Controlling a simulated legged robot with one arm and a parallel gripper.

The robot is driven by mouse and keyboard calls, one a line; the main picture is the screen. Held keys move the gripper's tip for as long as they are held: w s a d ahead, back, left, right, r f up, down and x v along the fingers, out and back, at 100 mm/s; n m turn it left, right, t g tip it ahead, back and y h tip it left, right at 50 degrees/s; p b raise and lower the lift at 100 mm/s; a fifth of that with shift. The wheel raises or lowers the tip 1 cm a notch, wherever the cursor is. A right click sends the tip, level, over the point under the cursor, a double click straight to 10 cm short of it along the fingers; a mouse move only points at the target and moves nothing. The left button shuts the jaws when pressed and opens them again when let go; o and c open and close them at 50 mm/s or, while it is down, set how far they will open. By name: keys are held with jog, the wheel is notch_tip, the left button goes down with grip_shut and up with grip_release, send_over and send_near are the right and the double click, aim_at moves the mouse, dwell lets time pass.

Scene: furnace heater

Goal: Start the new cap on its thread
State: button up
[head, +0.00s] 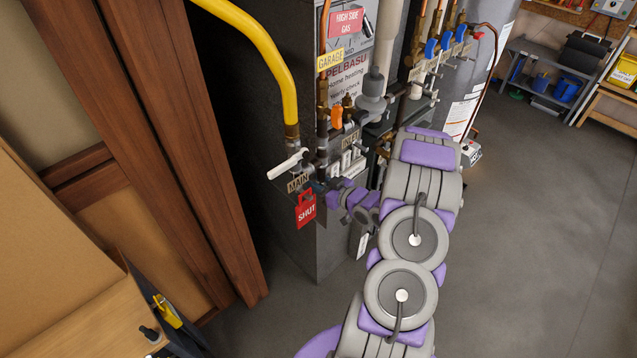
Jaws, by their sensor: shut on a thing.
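My gripper (329,190) is at the end of my grey and purple arm, close to the pipework at the front of the furnace cabinet. It is shut on the new cap, which is small and mostly hidden by the jaws and the pipe fittings. The pipe fittings (322,160) stand just above and behind the jaws. I cannot make out the open thread, or whether the cap touches it. The white-handled valve (288,164) sits under the yellow gas pipe (266,42), with a MAIN label (298,183) and a red SHUT tag (306,208) just left of my gripper.
The grey furnace cabinet (333,250) stands behind the pipes. Wooden posts (185,150) and a workbench (60,310) are on the left. Blue-handled valves (432,48) and a tank (480,70) are at the back. Open grey floor (540,230) lies right.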

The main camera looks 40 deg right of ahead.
jog(key=shift+r+p, duration=0.5)
jog(key=shift+r, duration=0.55)
jog(key=shift+f, duration=0.2)
dwell(0.5)
jog(key=shift+a, duration=0.2)
dwell(1.1)
jog(key=shift+d+r+p, duration=0.1)
jog(key=shift+r+p, duration=0.35)
jog(key=shift+p, duration=0.1)
dwell(1.0)
jog(key=shift+f, duration=0.4)
dwell(1.4)
jog(key=shift+w+r+p, duration=0.1)
jog(key=shift+r+p, duration=0.2)
jog(key=shift+r, duration=0.15)
dwell(0.9)
jog(key=shift+f, duration=0.15)
